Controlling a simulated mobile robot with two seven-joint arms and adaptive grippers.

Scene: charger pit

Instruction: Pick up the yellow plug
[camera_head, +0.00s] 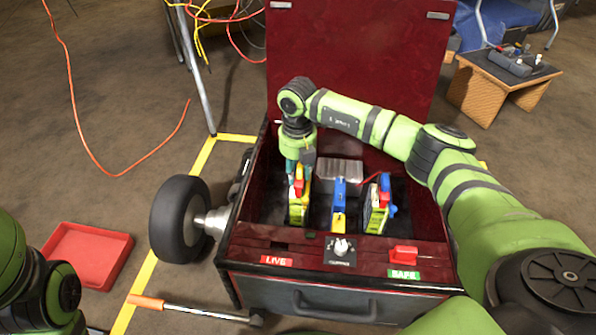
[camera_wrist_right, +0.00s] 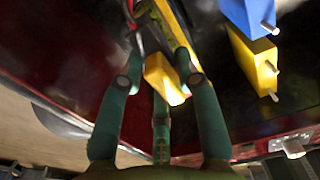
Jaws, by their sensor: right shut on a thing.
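My right gripper (camera_head: 298,172) reaches down into the left part of an open dark-red case (camera_head: 345,232). In the right wrist view its green fingers (camera_wrist_right: 160,85) close around a yellow block-shaped plug (camera_wrist_right: 160,75). My left gripper is out of view; only part of that arm shows at lower left.
Mid-case are a blue block (camera_head: 339,188) and a yellow block (camera_head: 338,222); both show metal pins in the wrist view. Another yellow-green unit (camera_head: 376,212) stands to their right. A knob (camera_head: 340,248) is on the front panel. A red tray (camera_head: 88,253) and wheel (camera_head: 180,218) are left.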

